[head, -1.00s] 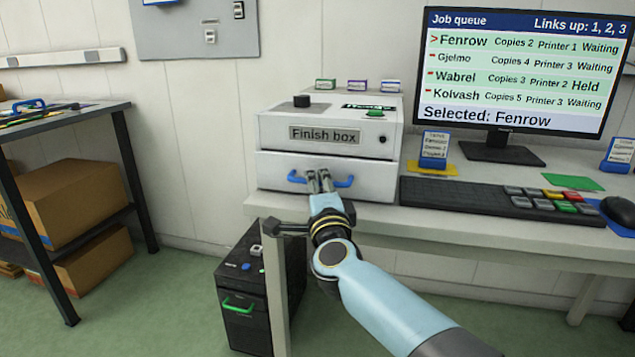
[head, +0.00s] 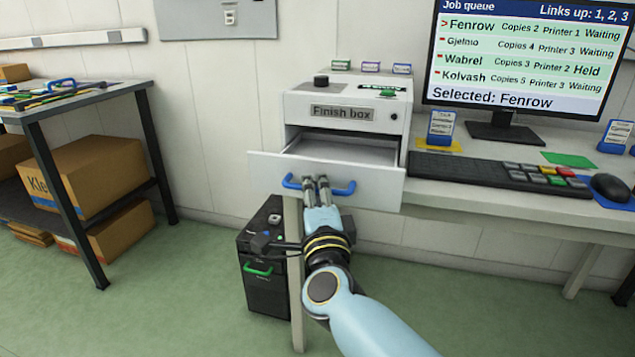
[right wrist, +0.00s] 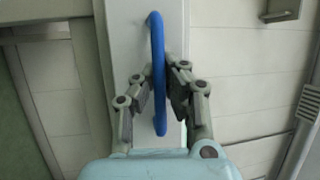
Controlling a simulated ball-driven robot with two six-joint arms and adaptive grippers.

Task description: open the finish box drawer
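The white finish box (head: 341,113) stands on the desk, its label facing me. Its drawer (head: 270,166) is pulled well out, and the pale, empty-looking inside shows behind the front panel. The blue drawer handle (head: 342,190) runs across that panel. My right gripper (head: 315,183) is shut on the middle of the handle. In the right wrist view, the blue handle (right wrist: 157,60) passes between the two fingers (right wrist: 160,92), beside the white drawer front (right wrist: 130,45). My left gripper is out of view.
A dark cabinet with a green handle (head: 262,290) stands below the drawer. The keyboard (head: 480,170) and monitor (head: 525,55) are to the right on the desk. A side table (head: 75,110) with boxes under it is at left. Green floor is open between.

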